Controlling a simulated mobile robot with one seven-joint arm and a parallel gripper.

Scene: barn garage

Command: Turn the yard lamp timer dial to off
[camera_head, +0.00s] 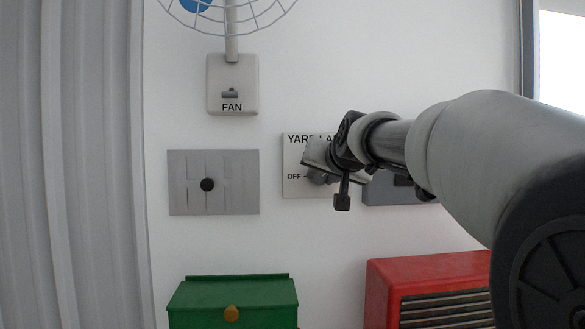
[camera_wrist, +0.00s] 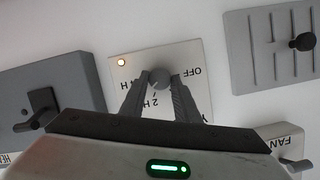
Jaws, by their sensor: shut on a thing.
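The yard lamp timer is a white panel (camera_head: 296,188) on the wall, marked YARD LA… and OFF, partly hidden behind my arm in the head view. In the wrist view the panel (camera_wrist: 145,59) appears turned nearly upside down. Its small grey round dial (camera_wrist: 160,75) sits between OFF on the right, an H label on the left and 2 H below. My gripper (camera_wrist: 160,83) is shut on the dial, one finger on each side. I cannot tell which label the dial points at.
A grey slotted plate with a black knob (camera_head: 207,185) is left of the timer. A FAN switch box (camera_head: 232,88) is above it. A grey box with a lever (camera_wrist: 50,98) adjoins the timer. A green box (camera_head: 232,300) and a red slatted unit (camera_head: 425,270) are below.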

